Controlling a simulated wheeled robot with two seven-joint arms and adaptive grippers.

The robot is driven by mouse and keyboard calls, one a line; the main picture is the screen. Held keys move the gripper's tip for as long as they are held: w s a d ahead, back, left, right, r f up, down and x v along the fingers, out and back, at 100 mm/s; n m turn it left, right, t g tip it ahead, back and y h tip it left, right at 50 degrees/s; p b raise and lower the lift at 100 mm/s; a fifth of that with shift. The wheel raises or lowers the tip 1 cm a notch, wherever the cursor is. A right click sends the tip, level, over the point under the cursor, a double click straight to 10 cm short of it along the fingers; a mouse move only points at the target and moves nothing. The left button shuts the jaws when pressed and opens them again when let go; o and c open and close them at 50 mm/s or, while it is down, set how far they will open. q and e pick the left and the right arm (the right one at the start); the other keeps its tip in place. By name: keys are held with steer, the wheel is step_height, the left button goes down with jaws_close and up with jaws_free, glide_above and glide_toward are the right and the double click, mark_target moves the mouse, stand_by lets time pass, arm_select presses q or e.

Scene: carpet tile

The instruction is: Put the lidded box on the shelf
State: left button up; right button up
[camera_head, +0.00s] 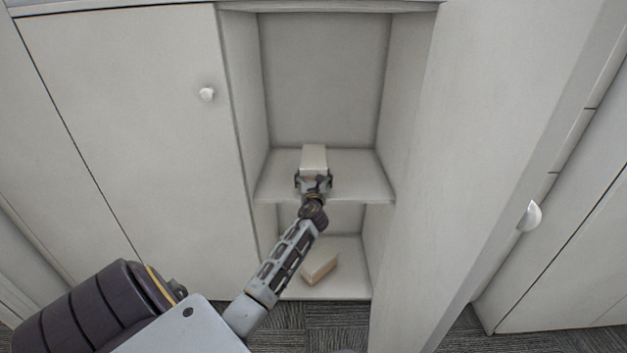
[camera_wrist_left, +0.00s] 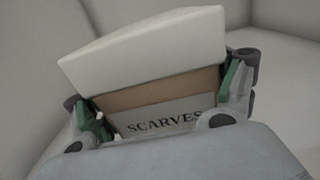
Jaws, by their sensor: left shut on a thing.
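The lidded box (camera_head: 314,157) has a white lid and a tan body. It is at the middle shelf (camera_head: 350,165) of the open cabinet, in the head view. My left gripper (camera_head: 314,181) is shut on it from the front. In the left wrist view the box's white lid (camera_wrist_left: 150,45) and a label reading "SCARVES" show between the two fingers (camera_wrist_left: 165,110). I cannot tell whether the box's underside touches the shelf board. My right gripper is not in view.
A second box (camera_head: 320,267) with a light top sits in the lower compartment, below my left arm. Cabinet side walls flank the shelf closely. A closed door (camera_head: 130,130) is at left, and a large pale panel (camera_head: 490,130) stands at right. Shelf room is free on both sides of the held box.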

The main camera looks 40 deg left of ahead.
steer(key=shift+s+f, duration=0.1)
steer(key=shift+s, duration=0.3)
arm_select(q)
steer(key=o, duration=1)
steer(key=shift+f, duration=0.15)
steer(key=o, duration=0.3)
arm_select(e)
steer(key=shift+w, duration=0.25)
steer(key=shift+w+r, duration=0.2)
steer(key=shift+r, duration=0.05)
arm_select(q)
steer(key=shift+s+d, duration=0.1)
